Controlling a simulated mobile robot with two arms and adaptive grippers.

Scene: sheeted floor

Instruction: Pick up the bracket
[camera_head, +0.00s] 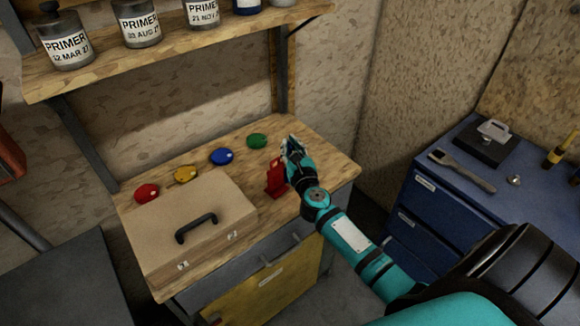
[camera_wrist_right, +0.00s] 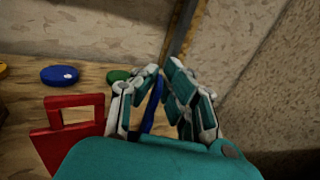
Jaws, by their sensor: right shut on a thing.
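My right gripper (camera_head: 292,146) is above the back right part of the wooden bench top. In the right wrist view its fingers (camera_wrist_right: 160,95) are closed around a narrow blue piece (camera_wrist_right: 151,108). Most of this piece is hidden by the fingers, so I cannot tell its full shape or whether it is a bracket. A red bracket-like part (camera_head: 275,180) with a square opening stands on the bench just beside the gripper. It also shows left of the fingers in the right wrist view (camera_wrist_right: 70,128), apart from them. My left gripper is not in view.
A tan case (camera_head: 190,222) with a black handle covers the bench's front left. Red, yellow, blue and green discs (camera_head: 257,141) lie along the back. A shelf (camera_head: 180,45) with primer cans overhangs. A blue cabinet (camera_head: 440,210) with tools stands right.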

